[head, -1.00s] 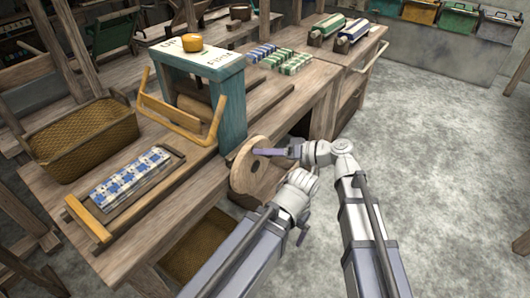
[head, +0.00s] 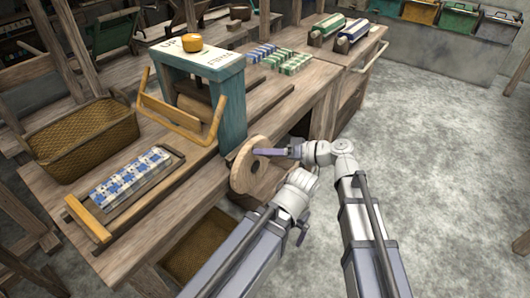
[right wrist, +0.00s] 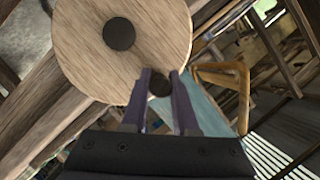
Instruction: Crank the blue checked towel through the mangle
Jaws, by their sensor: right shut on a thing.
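The blue checked towel (head: 130,177) lies flat on a narrow wooden feed board (head: 172,160) in front of the mangle. The mangle has a teal frame (head: 231,105), a wooden roller (head: 193,108) and a yellow-brown bar (head: 180,127) across its front. Its round wooden crank wheel (head: 243,176) is on the near right side. My right gripper (head: 262,152) is at the wheel's upper edge. In the right wrist view its fingers are shut on the dark crank handle (right wrist: 160,83), beside the wheel face (right wrist: 80,55).
A woven basket (head: 80,142) stands left of the towel on the bench (head: 140,245). A yellow-orange round object (head: 192,42) sits on the mangle's top. Folded blue and green checked cloths (head: 285,60) lie behind it. The floor at right is clear.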

